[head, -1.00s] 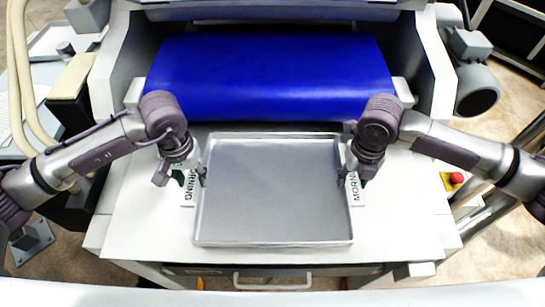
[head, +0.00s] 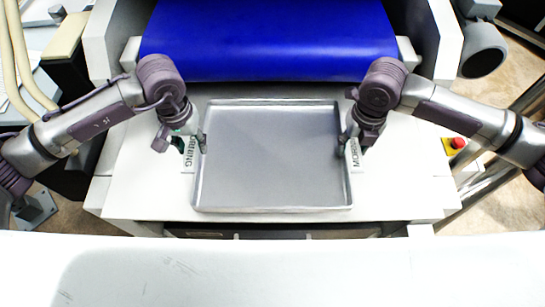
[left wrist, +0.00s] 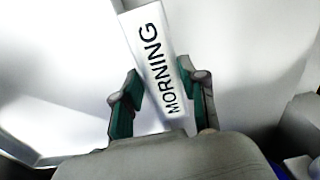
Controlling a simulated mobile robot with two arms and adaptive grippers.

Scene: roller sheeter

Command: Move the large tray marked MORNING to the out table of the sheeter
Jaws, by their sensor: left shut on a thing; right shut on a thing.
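The large grey metal tray (head: 272,160) is level over the white table (head: 130,190) in front of the blue belt; I cannot tell whether it touches. White MORNING labels show at its left and right sides. My left gripper (head: 195,145) is shut on the tray's left side. In the left wrist view its teal-padded fingers (left wrist: 160,105) stand either side of the white MORNING label plate (left wrist: 154,50). My right gripper (head: 347,142) is shut on the tray's right side, partly covering the label there.
The blue belt (head: 268,40) lies behind the tray, between pale side housings. A red button on a yellow base (head: 457,143) is at the right. A pale scuffed surface (head: 270,270) fills the bottom foreground. Bare white table shows left and right of the tray.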

